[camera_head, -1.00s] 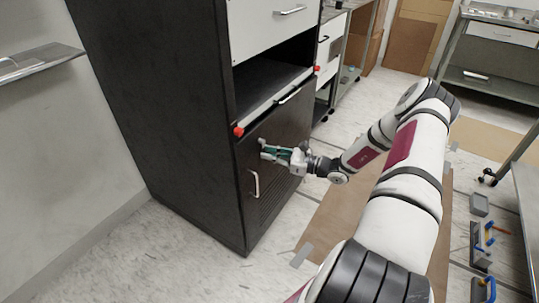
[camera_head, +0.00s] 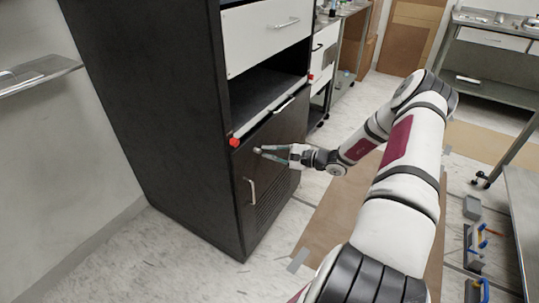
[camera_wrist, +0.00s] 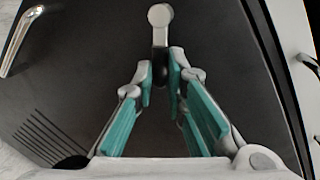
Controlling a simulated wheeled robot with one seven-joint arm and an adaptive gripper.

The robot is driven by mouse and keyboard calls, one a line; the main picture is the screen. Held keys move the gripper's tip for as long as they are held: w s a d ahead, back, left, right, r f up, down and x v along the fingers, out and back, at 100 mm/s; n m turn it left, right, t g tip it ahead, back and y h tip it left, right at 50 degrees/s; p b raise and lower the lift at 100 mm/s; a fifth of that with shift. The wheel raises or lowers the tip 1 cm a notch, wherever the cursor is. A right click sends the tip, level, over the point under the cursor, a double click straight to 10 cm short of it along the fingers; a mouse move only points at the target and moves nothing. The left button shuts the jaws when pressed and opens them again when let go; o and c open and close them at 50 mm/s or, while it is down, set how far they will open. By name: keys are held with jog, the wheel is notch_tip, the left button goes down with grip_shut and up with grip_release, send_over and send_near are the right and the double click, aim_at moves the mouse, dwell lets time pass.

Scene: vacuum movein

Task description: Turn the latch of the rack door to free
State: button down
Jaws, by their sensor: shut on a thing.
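The rack door (camera_head: 270,150) is the dark lower panel of the black rack, and it looks closed. The latch (camera_wrist: 159,16) stands out from the door in the wrist view, a pale metal piece with a rounded end and a short shaft. My gripper (camera_wrist: 163,76) is shut on the latch, with one finger on each side of its darker lower part.
A curved door handle (camera_head: 252,191) sits below my gripper, beside a slotted vent (camera_head: 275,200). Above the door are an open shelf bay and a white drawer (camera_head: 265,38). A red knob (camera_head: 234,142) sticks out at the shelf edge.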

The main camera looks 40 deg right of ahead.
aim_at(262, 142)
jog(key=shift+w+d+r+n+h+p, duration=0.15)
jog(key=shift+r+n+h, duration=0.3)
jog(key=shift+n, duration=0.55)
jog(key=shift+s+d+r+n+h+p, duration=0.15)
jog(key=shift+r+n, duration=0.35)
jog(key=shift+n, duration=0.5)
jog(key=shift+w+d+r+n+h+p, duration=0.1)
jog(key=shift+r+n+h+p, duration=0.25)
jog(key=shift+n, duration=0.65)
jog(key=shift+r, duration=0.2)
jog(key=c, duration=1.6)
grip_release()
jog(key=shift+c, duration=0.2)
jog(key=v, duration=1.2)
jog(key=shift+a+f, duration=0.15)
